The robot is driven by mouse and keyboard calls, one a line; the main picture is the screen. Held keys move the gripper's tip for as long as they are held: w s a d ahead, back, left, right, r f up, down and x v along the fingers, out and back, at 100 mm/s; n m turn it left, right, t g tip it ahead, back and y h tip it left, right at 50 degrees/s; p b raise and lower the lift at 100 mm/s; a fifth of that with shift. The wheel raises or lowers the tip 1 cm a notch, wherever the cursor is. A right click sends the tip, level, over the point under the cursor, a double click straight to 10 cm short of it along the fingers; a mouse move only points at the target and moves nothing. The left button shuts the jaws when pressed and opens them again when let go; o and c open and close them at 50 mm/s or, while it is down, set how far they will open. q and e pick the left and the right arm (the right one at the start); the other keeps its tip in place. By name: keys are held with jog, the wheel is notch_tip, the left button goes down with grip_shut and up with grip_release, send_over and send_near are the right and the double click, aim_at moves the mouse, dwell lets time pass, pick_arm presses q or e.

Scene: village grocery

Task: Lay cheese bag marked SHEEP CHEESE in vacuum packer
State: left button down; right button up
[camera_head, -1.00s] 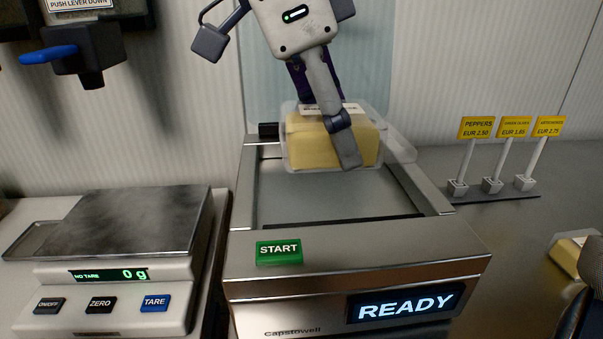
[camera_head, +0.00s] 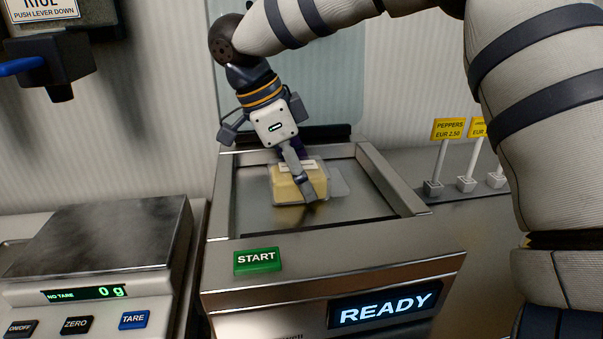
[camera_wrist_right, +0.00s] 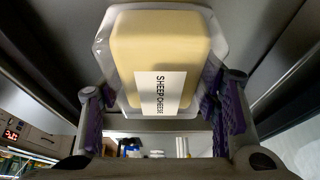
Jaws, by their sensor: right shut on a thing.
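The clear cheese bag with a yellow block (camera_head: 286,188) is inside the open chamber of the steel vacuum packer (camera_head: 222,200). My right gripper (camera_head: 304,188) is shut on it, with one finger across the front of the bag. Whether the bag touches the chamber floor I cannot tell. In the right wrist view, the bag (camera_wrist_right: 160,45) lies between the purple-padded fingers of my right gripper (camera_wrist_right: 163,110), and its white label reads SHEEP CHEESE. The packer's green START button (camera_head: 257,261) and its READY display (camera_head: 385,303) show at the front. My left gripper is not in view.
A scale (camera_head: 105,240) reading 0 g stands left of the packer. A dispenser with a blue lever (camera_head: 22,66) hangs above it. Yellow price signs (camera_head: 449,129) on white posts stand to the right. The packer's raised clear lid (camera_head: 290,85) is behind the chamber.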

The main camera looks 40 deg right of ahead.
jog(key=o, duration=1.5)
jog(key=b+v, duration=0.1)
jog(key=v, duration=1)
jog(key=shift+a+r, duration=0.1)
jog(key=shift+a, duration=0.05)
jog(key=shift+a+r, duration=0.1)
jog(key=shift+r, duration=0.35)
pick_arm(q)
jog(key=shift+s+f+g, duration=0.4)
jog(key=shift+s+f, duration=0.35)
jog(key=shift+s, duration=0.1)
